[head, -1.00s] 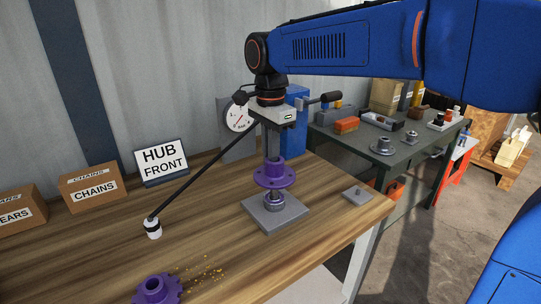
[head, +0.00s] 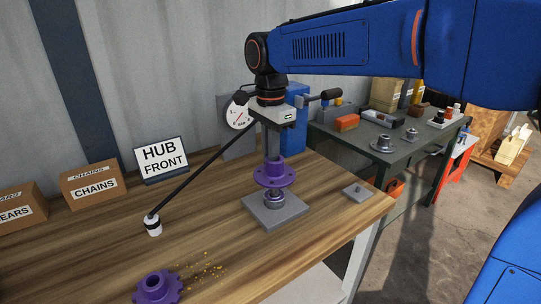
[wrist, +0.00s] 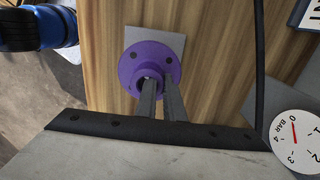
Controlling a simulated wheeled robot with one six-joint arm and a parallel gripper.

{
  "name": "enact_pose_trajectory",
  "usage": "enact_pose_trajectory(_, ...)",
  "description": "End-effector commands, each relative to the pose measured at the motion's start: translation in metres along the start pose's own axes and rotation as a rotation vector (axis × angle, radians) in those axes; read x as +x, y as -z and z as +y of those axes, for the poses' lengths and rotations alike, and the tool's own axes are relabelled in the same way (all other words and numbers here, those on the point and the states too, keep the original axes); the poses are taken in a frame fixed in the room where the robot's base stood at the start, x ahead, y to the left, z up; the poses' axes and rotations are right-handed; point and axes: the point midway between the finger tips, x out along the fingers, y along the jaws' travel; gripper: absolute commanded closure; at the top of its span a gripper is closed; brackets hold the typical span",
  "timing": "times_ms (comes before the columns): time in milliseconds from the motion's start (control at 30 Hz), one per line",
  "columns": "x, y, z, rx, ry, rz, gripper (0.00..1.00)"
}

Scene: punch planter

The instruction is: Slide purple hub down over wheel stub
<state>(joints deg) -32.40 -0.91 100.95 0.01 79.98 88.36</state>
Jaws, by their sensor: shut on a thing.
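The purple flanged hub (head: 274,173) is upright, with its flange low and its narrower collar on top. My gripper (head: 272,155) points straight down and is shut on the hub's collar. The metal wheel stub (head: 275,198) stands on a square grey base plate (head: 272,219) directly below the hub. The hub's flange appears just above the stub's rings; whether its bore is around the stub's top cannot be told. The stub is hidden in the wrist view.
A thin black rod (head: 195,178) with a white end (head: 153,225) slants down left of the hub. A purple toothed part (head: 157,289) lies at the front beside yellow crumbs. A small grey plate (head: 358,192) lies to the right. A dial gauge (head: 239,113) stands behind.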

Motion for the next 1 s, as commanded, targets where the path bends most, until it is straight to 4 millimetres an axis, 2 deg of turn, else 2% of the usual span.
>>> enact_pose_trajectory(1000, 0.016, 0.000, 0.000, 0.000, 0.002, 0.000, 1.00)
